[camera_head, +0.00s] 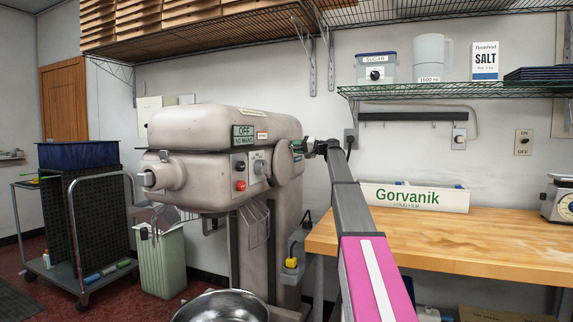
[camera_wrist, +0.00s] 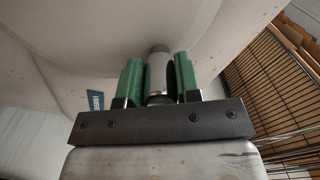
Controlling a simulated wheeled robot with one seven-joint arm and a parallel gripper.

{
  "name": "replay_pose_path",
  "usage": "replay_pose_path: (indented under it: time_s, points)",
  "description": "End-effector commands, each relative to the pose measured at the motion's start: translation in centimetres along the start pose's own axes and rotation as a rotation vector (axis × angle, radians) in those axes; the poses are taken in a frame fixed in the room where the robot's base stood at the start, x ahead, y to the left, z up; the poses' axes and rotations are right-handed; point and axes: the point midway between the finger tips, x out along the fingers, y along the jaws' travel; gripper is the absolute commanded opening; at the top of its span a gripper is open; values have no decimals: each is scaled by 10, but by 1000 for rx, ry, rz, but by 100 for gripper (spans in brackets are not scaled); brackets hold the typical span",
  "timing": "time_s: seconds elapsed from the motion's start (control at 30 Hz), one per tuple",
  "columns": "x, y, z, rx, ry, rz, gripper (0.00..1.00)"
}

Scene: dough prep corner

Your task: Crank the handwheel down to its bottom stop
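The handwheel (camera_head: 283,162) is a pale disc on the right side of the beige mixer (camera_head: 225,130), seen nearly edge-on in the head view. Its grey handle grip (camera_wrist: 158,72) points toward the wrist camera. My gripper (camera_head: 299,146) is at the upper part of the wheel. In the wrist view its two green fingers (camera_wrist: 158,78) stand on either side of the grip, close against it, and look shut on it. The far end of the grip merges with the pale mixer body. A steel bowl (camera_head: 222,306) is low in front of the mixer.
A wooden bench (camera_head: 450,243) with a Gorvanik box (camera_head: 414,196) and a scale (camera_head: 557,199) is at the right. A wire shelf (camera_head: 460,91) hangs above it. A cart (camera_head: 85,225) and a green bin (camera_head: 159,262) stand at the left.

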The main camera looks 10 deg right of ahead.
Motion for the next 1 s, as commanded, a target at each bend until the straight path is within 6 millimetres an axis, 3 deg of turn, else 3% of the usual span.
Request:
replay_pose_path:
  time_s: [0.03,0.07,1.0]
  points:
    - [0,0,0,0,0,0,14]
    - [0,0,0,0,0,0,5]
    - [-1,-22,23,0,-2,-1,5]
